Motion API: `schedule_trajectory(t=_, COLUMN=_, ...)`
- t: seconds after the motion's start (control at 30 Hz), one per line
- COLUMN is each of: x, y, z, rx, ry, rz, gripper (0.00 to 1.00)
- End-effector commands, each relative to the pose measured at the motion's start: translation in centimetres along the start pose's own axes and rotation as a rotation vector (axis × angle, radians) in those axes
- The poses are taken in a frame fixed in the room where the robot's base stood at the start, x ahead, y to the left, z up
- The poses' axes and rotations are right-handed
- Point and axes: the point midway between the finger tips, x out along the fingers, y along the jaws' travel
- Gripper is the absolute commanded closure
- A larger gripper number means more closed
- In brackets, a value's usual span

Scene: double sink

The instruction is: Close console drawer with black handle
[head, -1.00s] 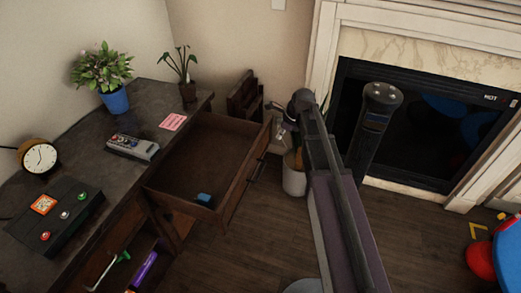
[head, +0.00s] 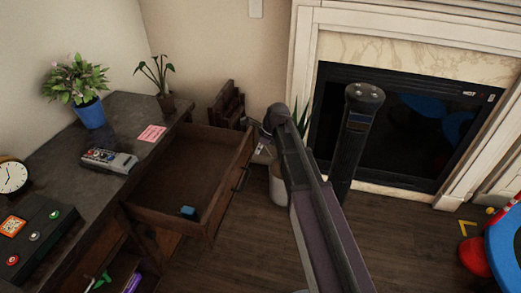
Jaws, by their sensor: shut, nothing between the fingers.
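The console drawer (head: 180,178) is brown wood and stands pulled out of the console. Its black handle (head: 241,178) is on the front panel, facing right. A small blue object (head: 188,212) lies inside near the front corner. My arm reaches up from the bottom of the head view, to the right of the drawer. My gripper (head: 261,149) is small and partly hidden by the arm. It is shut and empty, just right of the drawer's far front corner. Whether it touches the drawer cannot be told.
The console top (head: 75,155) holds a remote (head: 109,160), a pink note (head: 152,133), a clock (head: 11,177), a button box (head: 32,235) and a potted plant (head: 87,100). A fireplace (head: 400,130) is at right.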

Motion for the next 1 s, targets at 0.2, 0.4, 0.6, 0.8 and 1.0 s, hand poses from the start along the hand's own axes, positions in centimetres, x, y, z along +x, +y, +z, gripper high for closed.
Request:
schedule_trajectory(t=0.2, x=2.2, y=0.0, z=0.0, rx=-0.001, ry=0.0, rz=0.001, gripper=1.0)
schedule_trajectory(t=0.4, x=3.8, y=0.0, z=0.0, rx=0.0, ry=0.0, rz=0.0, gripper=1.0)
schedule_trajectory(t=0.6, x=5.0, y=0.0, z=0.8, rx=-0.003, ry=0.0, rz=0.001, gripper=1.0)
schedule_trajectory(t=0.8, x=5.7, y=0.0, z=2.9, rx=-0.002, ry=0.0, rz=0.001, gripper=1.0)
schedule_trajectory(t=1.0, x=6.0, y=0.0, z=3.8, rx=-0.001, ry=0.0, rz=0.0, gripper=1.0)
